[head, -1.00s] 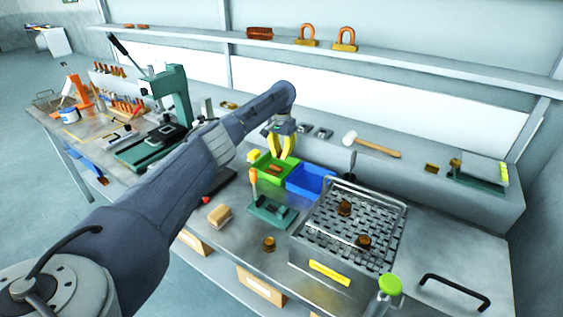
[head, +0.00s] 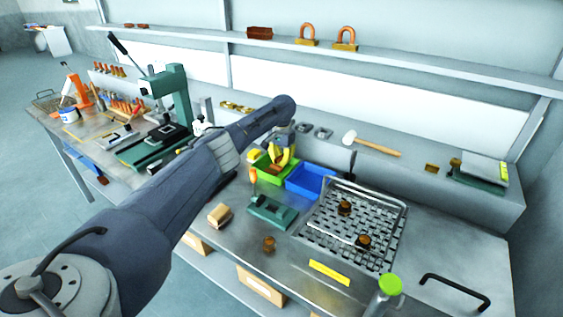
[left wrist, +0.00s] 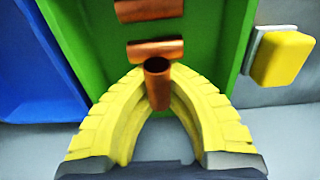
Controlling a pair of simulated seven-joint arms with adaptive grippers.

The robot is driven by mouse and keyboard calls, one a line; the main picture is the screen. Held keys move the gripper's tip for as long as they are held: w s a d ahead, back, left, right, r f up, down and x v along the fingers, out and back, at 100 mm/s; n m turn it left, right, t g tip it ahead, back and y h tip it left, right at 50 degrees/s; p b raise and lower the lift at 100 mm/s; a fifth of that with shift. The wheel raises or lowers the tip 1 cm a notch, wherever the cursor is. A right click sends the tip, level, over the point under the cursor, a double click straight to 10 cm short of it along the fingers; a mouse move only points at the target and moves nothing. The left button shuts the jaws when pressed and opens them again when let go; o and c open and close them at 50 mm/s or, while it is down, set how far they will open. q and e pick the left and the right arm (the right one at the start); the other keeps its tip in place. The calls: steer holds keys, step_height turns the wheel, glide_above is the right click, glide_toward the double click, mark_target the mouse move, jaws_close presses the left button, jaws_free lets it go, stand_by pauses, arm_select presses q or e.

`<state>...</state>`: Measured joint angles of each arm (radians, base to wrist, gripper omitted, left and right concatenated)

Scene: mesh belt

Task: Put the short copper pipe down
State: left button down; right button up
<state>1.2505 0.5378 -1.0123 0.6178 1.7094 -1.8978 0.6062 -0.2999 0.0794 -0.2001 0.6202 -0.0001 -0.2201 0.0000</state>
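The short copper pipe (left wrist: 158,84) shows in the left wrist view, its round open end at the fingertips. My left gripper (left wrist: 157,75) has its yellow fingers closed in on the pipe from both sides. In the head view the left gripper (head: 279,157) is over the green bin (head: 263,176). Two more copper pieces lie in the bin: one just ahead of the fingertips (left wrist: 155,50) and one farther off (left wrist: 148,9). Whether the held pipe touches the bin floor I cannot tell. My right gripper is not in view.
A blue bin (head: 311,181) stands right beside the green one. A yellow block (left wrist: 283,57) is on its other side. A green fixture (head: 271,212) and a mesh basket (head: 310,242) with brown fittings stand in front. The bench at the far right is mostly clear.

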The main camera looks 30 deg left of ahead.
arm_select(q)
steer(key=shift+f, duration=0.3)
steer(key=c, duration=2.2)
jaws_free()
steer(key=c, duration=1.4)
jaws_free()
steer(key=shift+s+f, duration=0.1)
steer(key=shift+o, duration=0.2)
step_height(320, 180, up, 14)
steer(key=shift+f, duration=0.25)
